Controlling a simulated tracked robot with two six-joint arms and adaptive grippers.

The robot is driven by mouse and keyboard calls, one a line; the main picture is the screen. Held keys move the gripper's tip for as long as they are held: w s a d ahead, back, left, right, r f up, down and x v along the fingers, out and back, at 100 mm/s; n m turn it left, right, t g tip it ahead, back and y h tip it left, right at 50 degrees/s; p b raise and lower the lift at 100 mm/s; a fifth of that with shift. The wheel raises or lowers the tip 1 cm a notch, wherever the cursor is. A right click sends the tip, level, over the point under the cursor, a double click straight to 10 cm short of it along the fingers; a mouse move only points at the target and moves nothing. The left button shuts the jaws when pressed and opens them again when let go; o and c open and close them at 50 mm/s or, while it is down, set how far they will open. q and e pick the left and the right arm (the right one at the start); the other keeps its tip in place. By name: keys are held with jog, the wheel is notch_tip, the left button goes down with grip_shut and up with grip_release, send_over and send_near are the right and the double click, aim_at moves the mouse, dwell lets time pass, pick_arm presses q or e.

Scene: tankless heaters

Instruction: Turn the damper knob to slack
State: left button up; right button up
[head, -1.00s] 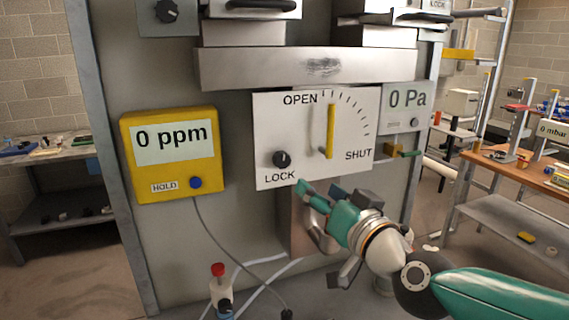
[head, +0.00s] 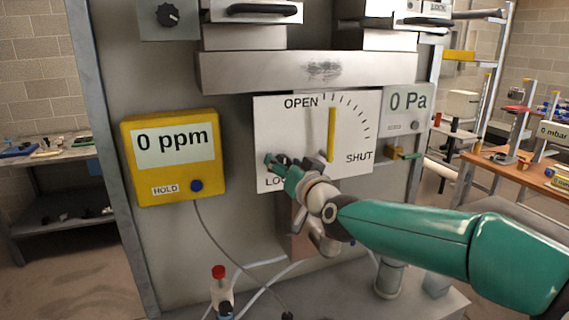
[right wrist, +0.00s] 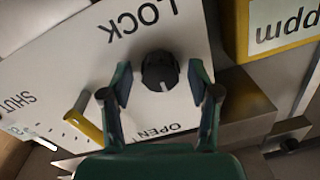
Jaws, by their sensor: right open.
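A white damper panel (head: 275,112) carries the words OPEN, SHUT and LOCK; I see no word "slack". A yellow lever (head: 331,133) stands nearly upright on it, beside a fan of tick marks. The round black knob (right wrist: 160,70) sits by LOCK, its pale mark on the side away from that word. My right gripper (head: 283,164) is in front of the knob and hides most of it in the head view. In the right wrist view its open fingers (right wrist: 160,80) stand on either side of the knob, with visible gaps. My left gripper is out of view.
A yellow meter (head: 175,175) reading 0 ppm hangs left of the panel, and a 0 Pa display (head: 407,103) is at its right. A metal ledge (head: 300,72) juts out above. A red-capped bottle (head: 219,290) stands below.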

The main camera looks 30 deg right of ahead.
jog(key=c, duration=1.2)
jog(key=shift+o, duration=0.2)
jog(key=shift+f+m+b, duration=0.15)
jog(key=shift+m+b, duration=0.35)
jog(key=shift+b, duration=0.3)
jog(key=o, duration=1.2)
jog(key=shift+c, duration=0.2)
